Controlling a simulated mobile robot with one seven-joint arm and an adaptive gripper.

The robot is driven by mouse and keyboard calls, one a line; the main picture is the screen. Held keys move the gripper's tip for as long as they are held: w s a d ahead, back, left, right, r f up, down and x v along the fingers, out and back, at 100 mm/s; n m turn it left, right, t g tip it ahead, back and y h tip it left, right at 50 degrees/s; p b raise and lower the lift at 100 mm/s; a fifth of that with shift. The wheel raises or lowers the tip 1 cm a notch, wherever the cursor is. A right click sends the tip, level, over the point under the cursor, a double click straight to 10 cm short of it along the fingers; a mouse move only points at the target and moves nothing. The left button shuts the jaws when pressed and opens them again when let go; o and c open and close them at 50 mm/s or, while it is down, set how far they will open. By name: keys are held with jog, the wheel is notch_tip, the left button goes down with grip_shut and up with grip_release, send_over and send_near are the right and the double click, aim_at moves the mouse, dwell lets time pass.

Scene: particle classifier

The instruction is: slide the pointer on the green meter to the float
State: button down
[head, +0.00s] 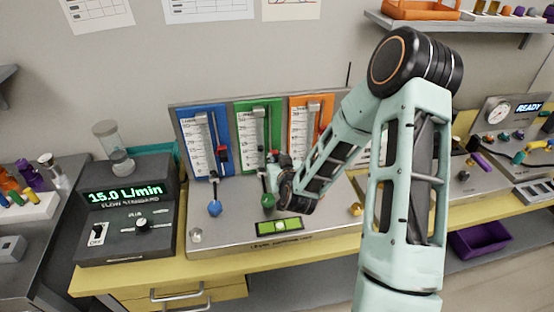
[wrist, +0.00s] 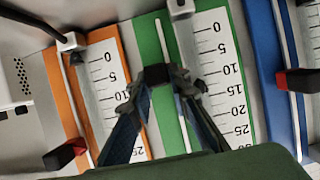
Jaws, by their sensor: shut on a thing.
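The green meter (head: 242,106) stands between the blue and orange meters, and its green panel also shows in the wrist view (wrist: 147,45). My gripper (wrist: 172,78) is in front of this panel, its two fingertips closed on the dark pointer (wrist: 160,74) beside the tube. The pointer is mostly covered by the fingertips and sits around the 10 mark of the white scale (wrist: 222,70). In the head view my gripper (head: 280,168) is at the lower part of the green meter. I cannot make out the float in the tube.
The blue meter (head: 192,115) and orange meter (head: 324,103) stand close on either side, with red-and-black pointers in the wrist view (wrist: 298,80) (wrist: 65,154). Blue (head: 215,208) and green (head: 268,201) knobs stick out below. A display box (head: 125,220) reading 15.0 L/min stands left.

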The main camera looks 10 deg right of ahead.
notch_tip(320, 180, up, 4)
jog(key=shift+f+p, duration=0.2)
jog(key=shift+p, duration=0.1)
jog(key=shift+f, duration=0.1)
jog(key=c, duration=2.1)
grip_release()
jog(key=v, duration=0.7)
jog(key=shift+s, duration=0.3)
